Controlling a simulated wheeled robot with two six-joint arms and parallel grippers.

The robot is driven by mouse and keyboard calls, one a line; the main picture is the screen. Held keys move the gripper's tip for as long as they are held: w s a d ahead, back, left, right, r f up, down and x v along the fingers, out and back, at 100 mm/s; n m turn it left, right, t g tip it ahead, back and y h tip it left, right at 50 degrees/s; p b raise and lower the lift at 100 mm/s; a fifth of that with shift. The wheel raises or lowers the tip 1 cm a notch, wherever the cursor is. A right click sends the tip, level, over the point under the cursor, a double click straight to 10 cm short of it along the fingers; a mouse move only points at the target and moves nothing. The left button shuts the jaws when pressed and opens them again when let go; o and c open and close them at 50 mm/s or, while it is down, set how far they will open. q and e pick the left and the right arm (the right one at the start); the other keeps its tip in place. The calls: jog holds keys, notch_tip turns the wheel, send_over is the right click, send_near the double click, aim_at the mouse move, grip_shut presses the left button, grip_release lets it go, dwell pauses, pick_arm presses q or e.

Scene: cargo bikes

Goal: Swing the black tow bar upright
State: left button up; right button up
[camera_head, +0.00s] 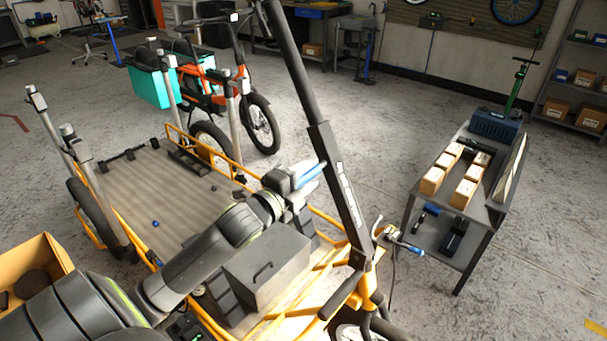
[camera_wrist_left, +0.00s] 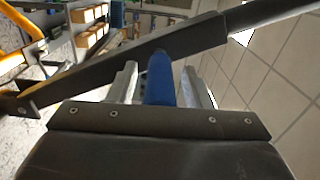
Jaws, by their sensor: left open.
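The black tow bar (camera_head: 335,165) rises from the front of the orange-framed cargo bike and leans to the left in the head view, its top end at the upper edge of the picture. My left gripper (camera_head: 312,173) is open beside the bar's middle, on its left side. In the left wrist view the bar (camera_wrist_left: 110,75) crosses slantwise just beyond the fingertips (camera_wrist_left: 160,80). A blue piece shows between the fingers; I cannot tell whether it is part of the gripper. Contact with the bar cannot be told. My right gripper is not in view.
A dark bench (camera_head: 478,225) with several small boxes stands to the right. Another orange bike (camera_head: 205,85) stands behind. The floor between the bar and the bench is clear.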

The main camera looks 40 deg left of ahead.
pick_arm(q)
jog(key=shift+s+a, duration=0.1)
jog(key=shift+s, duration=0.4)
jog(key=s+a+p, duration=0.1)
jog(key=s+p, duration=0.1)
jog(key=s, duration=1.4)
jog(key=shift+s, duration=0.15)
